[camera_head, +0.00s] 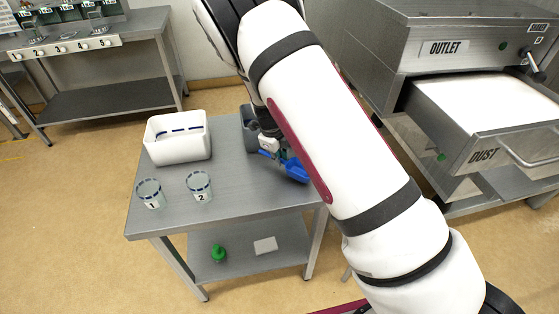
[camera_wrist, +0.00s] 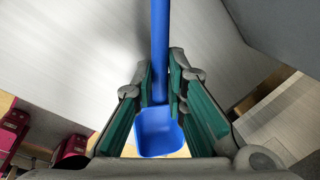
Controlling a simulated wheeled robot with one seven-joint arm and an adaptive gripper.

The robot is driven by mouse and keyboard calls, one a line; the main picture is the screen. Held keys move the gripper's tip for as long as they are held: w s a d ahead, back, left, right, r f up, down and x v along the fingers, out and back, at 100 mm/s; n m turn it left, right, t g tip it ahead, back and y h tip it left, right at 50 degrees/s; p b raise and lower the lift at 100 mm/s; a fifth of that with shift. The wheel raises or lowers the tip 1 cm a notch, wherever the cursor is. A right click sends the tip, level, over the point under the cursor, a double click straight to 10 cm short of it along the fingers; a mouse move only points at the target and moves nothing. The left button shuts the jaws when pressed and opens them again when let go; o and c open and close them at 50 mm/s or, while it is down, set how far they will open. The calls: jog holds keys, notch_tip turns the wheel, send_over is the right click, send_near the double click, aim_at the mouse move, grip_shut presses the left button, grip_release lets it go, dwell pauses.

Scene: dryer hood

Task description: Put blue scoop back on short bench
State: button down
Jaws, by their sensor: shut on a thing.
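The blue scoop (camera_head: 296,170) is in my gripper (camera_head: 270,147), over the right part of the short grey metal bench (camera_head: 240,199). I cannot tell whether the scoop touches the bench top. In the wrist view the green-padded fingers of my gripper (camera_wrist: 160,88) are shut on the scoop's handle. The scoop's handle (camera_wrist: 160,45) runs up the picture, and its bowl hangs between the fingers. My arm hides the bench's right back corner and part of the gripper in the head view.
A white tub (camera_head: 178,151) stands at the bench's back left, with beakers 1 (camera_head: 150,194) and 2 (camera_head: 199,187) in front. A grey container (camera_head: 249,130) stands behind my gripper. A green-topped bottle (camera_head: 218,253) is on the lower shelf. The bench's front middle is clear.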

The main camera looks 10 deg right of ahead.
jog(key=shift+x, duration=0.8)
jog(key=shift+s+a, duration=0.1)
jog(key=c, duration=1.6)
grip_release()
jog(key=shift+f, duration=0.1)
